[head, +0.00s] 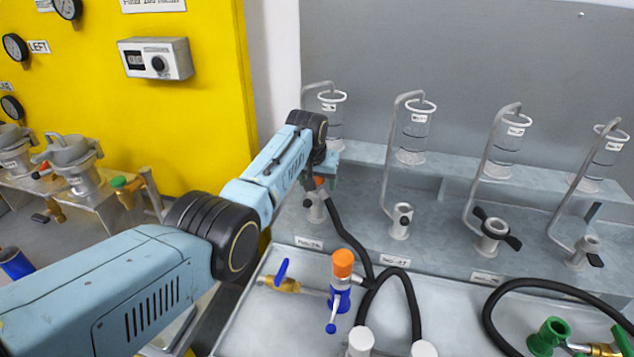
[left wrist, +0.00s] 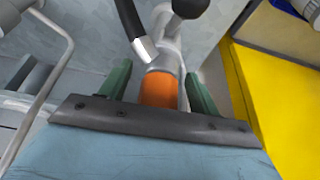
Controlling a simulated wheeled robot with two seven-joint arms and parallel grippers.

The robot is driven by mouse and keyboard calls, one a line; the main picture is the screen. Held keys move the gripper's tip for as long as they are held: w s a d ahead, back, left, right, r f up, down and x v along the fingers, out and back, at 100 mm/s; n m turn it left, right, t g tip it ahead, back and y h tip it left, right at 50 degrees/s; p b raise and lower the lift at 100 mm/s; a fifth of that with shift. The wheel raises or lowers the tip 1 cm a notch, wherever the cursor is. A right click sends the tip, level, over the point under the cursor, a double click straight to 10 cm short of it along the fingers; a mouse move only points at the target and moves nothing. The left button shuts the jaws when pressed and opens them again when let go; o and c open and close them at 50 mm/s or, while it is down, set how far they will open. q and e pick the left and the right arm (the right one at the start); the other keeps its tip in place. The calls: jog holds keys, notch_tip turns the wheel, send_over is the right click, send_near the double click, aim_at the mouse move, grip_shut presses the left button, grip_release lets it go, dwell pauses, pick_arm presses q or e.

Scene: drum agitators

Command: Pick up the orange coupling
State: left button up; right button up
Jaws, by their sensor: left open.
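An orange coupling (left wrist: 158,92) shows in the left wrist view between the two green fingers of my left gripper (left wrist: 159,72). The fingers are open, one on each side of it; I cannot tell whether either touches it. It adjoins a grey metal cylinder. In the head view a small orange part (head: 319,182) shows just under my left gripper (head: 322,172), above a grey fitting on the bench, mostly hidden by the gripper. A second orange piece (head: 343,262) tops a blue valve body on the front tray. My right gripper is not in view.
A black hose (head: 347,235) runs close by the gripper, its metal end (left wrist: 146,50) beside the coupling. Clear cylinders with bent pipes (head: 412,130) line the bench to the right. A yellow panel (head: 200,120) stands at the left.

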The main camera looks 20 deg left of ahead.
pick_arm(q)
jog(key=shift+c, duration=0.4)
jog(key=shift+r, duration=0.1)
jog(key=c, duration=1.1)
notch_tip(320, 180, up, 10)
